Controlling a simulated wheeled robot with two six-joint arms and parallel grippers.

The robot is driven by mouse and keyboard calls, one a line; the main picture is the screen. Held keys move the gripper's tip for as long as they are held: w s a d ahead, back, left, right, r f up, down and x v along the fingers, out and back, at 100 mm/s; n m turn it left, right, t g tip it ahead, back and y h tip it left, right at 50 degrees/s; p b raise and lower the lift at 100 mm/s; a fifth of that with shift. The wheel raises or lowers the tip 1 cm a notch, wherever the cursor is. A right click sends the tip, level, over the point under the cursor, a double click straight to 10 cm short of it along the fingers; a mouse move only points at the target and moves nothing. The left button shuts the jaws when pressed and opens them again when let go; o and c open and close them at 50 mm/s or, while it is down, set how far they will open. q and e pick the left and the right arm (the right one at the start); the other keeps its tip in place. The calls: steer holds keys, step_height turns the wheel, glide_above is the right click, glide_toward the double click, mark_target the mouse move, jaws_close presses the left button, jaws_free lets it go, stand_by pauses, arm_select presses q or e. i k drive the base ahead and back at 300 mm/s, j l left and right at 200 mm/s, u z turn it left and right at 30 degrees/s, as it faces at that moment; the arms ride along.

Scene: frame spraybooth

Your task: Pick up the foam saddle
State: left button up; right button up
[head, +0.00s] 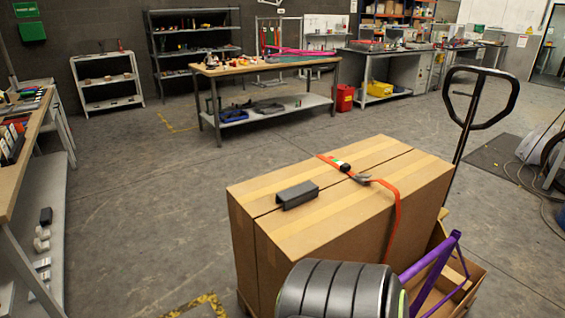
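The foam saddle (297,194) appears to be the small dark grey, channel-shaped block lying on top of a large cardboard box (335,231). It sits near the left end of the box top, left of an orange strap. Nothing is touching it from above. Neither of my grippers is in view, so I cannot see whether they are open or shut.
An orange strap (396,212) with a buckle crosses the box top. A purple frame (437,262) stands in an open carton at right. A black pallet-truck handle (482,100) rises behind the box. A workbench (265,66) stands farther back; floor left of the box is clear.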

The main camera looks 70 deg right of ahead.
mark_target(295, 195)
steer(key=i+z, duration=0.3)
steer(key=z, duration=0.15)
steer(key=i+z, duration=0.3)
steer(key=z, duration=0.15)
steer(key=i+j+z, duration=0.1)
steer(key=i+z, duration=0.2)
steer(key=z, duration=0.15)
steer(key=i+j+z, duration=0.25)
steer(key=z, duration=0.2)
